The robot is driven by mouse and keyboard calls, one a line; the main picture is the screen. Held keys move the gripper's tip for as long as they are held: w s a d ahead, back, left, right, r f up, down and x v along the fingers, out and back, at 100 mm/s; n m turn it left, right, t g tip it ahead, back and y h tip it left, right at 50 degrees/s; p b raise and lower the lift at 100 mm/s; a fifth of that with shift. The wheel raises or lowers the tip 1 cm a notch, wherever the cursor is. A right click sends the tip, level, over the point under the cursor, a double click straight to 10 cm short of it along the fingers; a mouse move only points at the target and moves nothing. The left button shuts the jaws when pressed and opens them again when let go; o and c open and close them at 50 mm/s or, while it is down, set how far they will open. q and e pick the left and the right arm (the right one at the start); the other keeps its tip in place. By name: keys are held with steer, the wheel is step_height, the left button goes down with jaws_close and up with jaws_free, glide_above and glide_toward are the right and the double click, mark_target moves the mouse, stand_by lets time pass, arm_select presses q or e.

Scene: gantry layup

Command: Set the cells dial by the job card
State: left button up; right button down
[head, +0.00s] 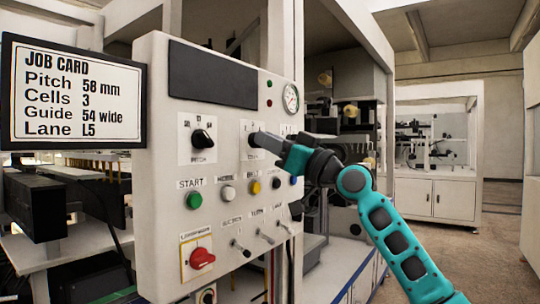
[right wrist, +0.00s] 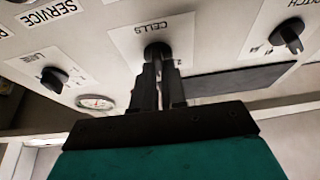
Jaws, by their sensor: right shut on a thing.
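The job card (head: 75,95) at the left of the head view reads Pitch 58 mm, Cells 3, Guide 54 wide, Lane L5. The cells dial (right wrist: 156,48) is on the white control panel (head: 160,120), with its CELLS label beside it in the right wrist view. My right gripper (head: 257,139) reaches it from the right and is shut on its knob; its two fingers also show in the right wrist view (right wrist: 157,72). The fingers cover most of the knob, so I cannot tell which number it points to. My left gripper is not in view.
The black pitch dial (head: 203,138) is left of the cells dial. The lane dial (right wrist: 54,79) and a pressure gauge (head: 291,98) are nearby. Below are a green start button (head: 194,201), other buttons, toggle switches and a red rotary switch (head: 201,258).

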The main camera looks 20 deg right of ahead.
steer(key=shift+r, duration=0.1)
stand_by(0.3)
steer(key=c, duration=1.2)
jaws_free()
steer(key=b+v, duration=0.1)
steer(key=v, duration=1.2)
steer(key=shift+d+b, duration=0.1)
steer(key=shift+b, duration=0.2)
steer(key=shift+w, duration=0.1)
